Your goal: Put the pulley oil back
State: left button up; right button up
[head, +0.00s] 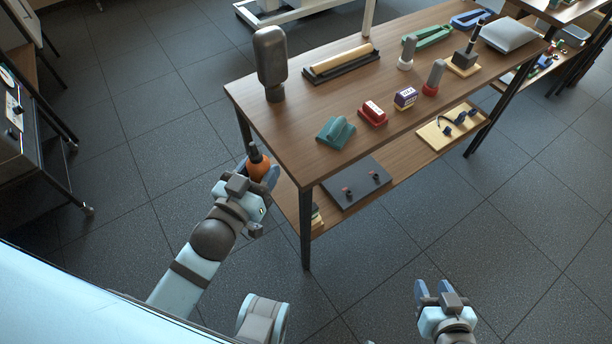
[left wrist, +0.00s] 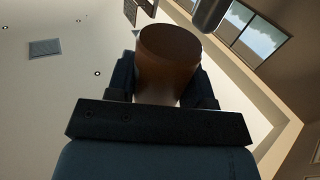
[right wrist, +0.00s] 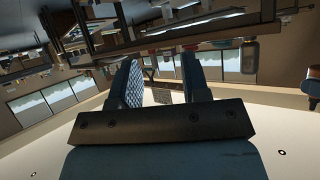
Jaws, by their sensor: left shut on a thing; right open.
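The pulley oil is an orange bottle (head: 259,166) with a dark nozzle on top. My left gripper (head: 262,176) is shut on it and holds it roughly upright beside the left end of the wooden table (head: 290,142). In the left wrist view the bottle's brownish base (left wrist: 168,45) shows between the two fingers. My right gripper (head: 434,289) is open and empty above the floor, to the right and in front of the table. Its two spread fingers also show in the right wrist view (right wrist: 166,85).
The tabletop holds a dark rounded post (head: 271,62), a teal block (head: 335,131), a red block (head: 372,113), a small purple-and-white box (head: 405,97) and a grey cushion (head: 510,36). The lower shelf carries a dark tray (head: 342,194) and a board (head: 432,134). The front floor is clear.

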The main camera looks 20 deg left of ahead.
pick_arm(q)
notch_tip(320, 180, down, 8)
jog(key=s+d+m+b, duration=0.1)
jog(key=s+b, duration=0.1)
jog(key=b, duration=0.3)
jog(key=shift+h, duration=0.4)
jog(key=w+d, duration=0.1)
jog(key=w, duration=0.7)
jog(key=w+d+b, duration=0.1)
jog(key=w, duration=0.3)
jog(key=shift+w+d+r, duration=0.1)
jog(key=shift+w+d, duration=0.2)
jog(key=shift+d, duration=0.05)
jog(key=w, duration=0.4)
jog(key=shift+w+d, duration=0.35)
jog(key=shift+d, duration=0.05)
jog(key=shift+f+b, duration=0.35)
jog(key=shift+b, duration=0.15)
jog(key=shift+s+r, duration=0.1)
pick_arm(e)
jog(key=shift+y, duration=0.3)
jog(key=f, duration=0.2)
jog(key=a+f, duration=0.1)
jog(key=f, duration=0.1)
jog(key=shift+w, duration=0.25)
jog(key=shift+f, duration=0.1)
